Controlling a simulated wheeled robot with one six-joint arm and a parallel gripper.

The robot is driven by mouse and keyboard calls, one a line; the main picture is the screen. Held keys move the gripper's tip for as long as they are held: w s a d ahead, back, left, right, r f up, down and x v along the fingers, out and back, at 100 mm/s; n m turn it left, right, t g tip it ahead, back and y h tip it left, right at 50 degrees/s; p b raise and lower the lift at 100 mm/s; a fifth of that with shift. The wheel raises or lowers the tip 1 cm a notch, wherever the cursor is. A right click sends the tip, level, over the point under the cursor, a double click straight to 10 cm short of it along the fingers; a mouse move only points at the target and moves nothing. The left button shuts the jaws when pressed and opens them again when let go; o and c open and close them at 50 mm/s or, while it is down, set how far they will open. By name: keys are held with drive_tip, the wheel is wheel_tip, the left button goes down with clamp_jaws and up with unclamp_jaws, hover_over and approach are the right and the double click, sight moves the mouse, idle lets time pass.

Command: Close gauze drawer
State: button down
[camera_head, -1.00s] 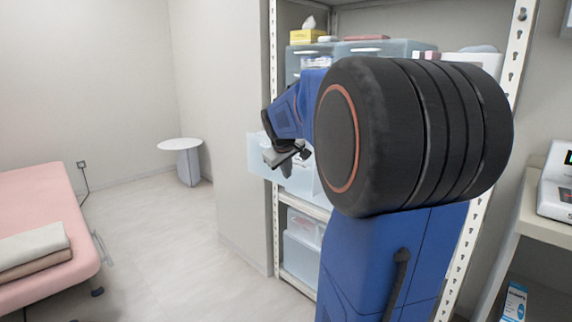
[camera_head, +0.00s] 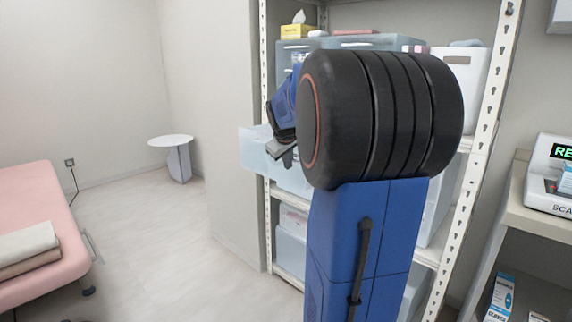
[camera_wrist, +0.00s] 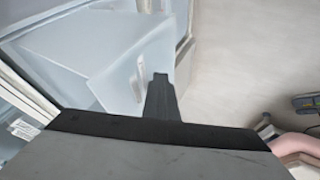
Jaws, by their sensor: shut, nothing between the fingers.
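A translucent pale blue drawer (camera_head: 256,152) sticks out from the left side of the shelf unit at mid height. In the wrist view the drawer's front panel (camera_wrist: 121,66) fills the upper middle, with a pale upright handle (camera_wrist: 138,84) on it. My gripper (camera_head: 285,156) is in front of the drawer in the head view, partly hidden by my own arm. In the wrist view my shut, empty gripper (camera_wrist: 161,78) points at the front panel, just right of the handle. I cannot tell whether it touches. Any gauze inside is not clear.
The white shelf unit (camera_head: 481,145) holds closed blue drawers and bins above and a clear box (camera_head: 291,250) below. A counter with a scanner device (camera_head: 548,200) stands at right. A round side table (camera_head: 171,140) and a pink bed (camera_head: 45,215) stand left, with free floor between.

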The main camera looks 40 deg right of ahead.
drive_tip(key=d, duration=1.8)
drive_tip(key=shift+w+d, duration=0.25)
drive_tip(key=shift+w, duration=0.05)
